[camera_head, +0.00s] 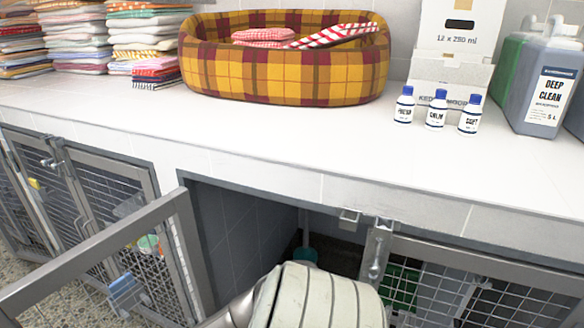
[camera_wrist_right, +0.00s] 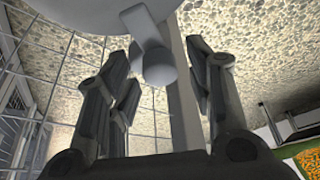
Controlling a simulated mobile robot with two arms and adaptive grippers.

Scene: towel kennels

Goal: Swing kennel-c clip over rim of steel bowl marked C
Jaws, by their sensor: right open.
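In the right wrist view, my right gripper (camera_wrist_right: 158,62) is open, with dark fingers on both sides of a small grey clip (camera_wrist_right: 160,70). The clip has a rounded end and a flat arm, and I cannot tell whether a finger touches it. A large smooth grey curved surface (camera_wrist_right: 85,12), apparently the steel bowl, fills the top of that view. No letter C shows on it. In the head view, my pale arm hides the gripper, and neither clip nor bowl can be made out. My left gripper is not in view.
An open kennel door (camera_head: 95,255) swings out at left. A mesh door (camera_head: 470,290) is at right. The white counter (camera_head: 290,135) above holds a plaid pet bed (camera_head: 285,75), folded towels (camera_head: 75,40), small bottles (camera_head: 437,110) and a cleaner jug (camera_head: 545,90).

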